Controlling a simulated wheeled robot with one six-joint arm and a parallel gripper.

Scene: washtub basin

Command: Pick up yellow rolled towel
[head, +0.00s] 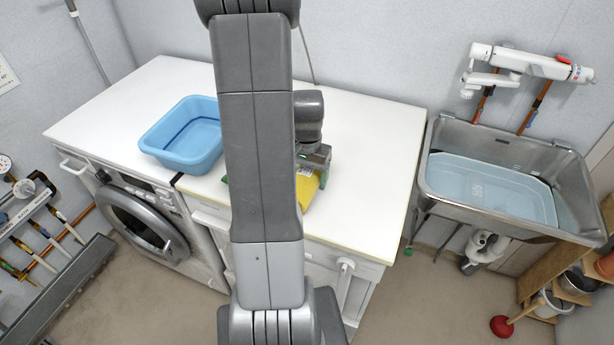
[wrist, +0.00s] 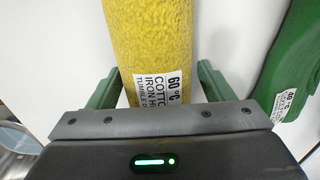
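The yellow rolled towel (head: 307,190) lies on the white countertop, mostly hidden behind my arm in the head view. In the wrist view the yellow rolled towel (wrist: 150,45) runs up from between my fingers, with a white care label facing the camera. My gripper (wrist: 155,85) is open, with one green finger on each side of the towel. A gap shows at the left finger and a smaller-looking one at the right, so the fingers do not appear closed on it. In the head view my gripper (head: 318,168) is at the towel, partly hidden by my arm.
A green cloth item (wrist: 290,65) with a label lies close to the right of the towel in the wrist view. A blue basin (head: 182,135) stands on the countertop (head: 375,150) to the left. A metal sink (head: 510,130) with a tub is at right. The countertop's right part is clear.

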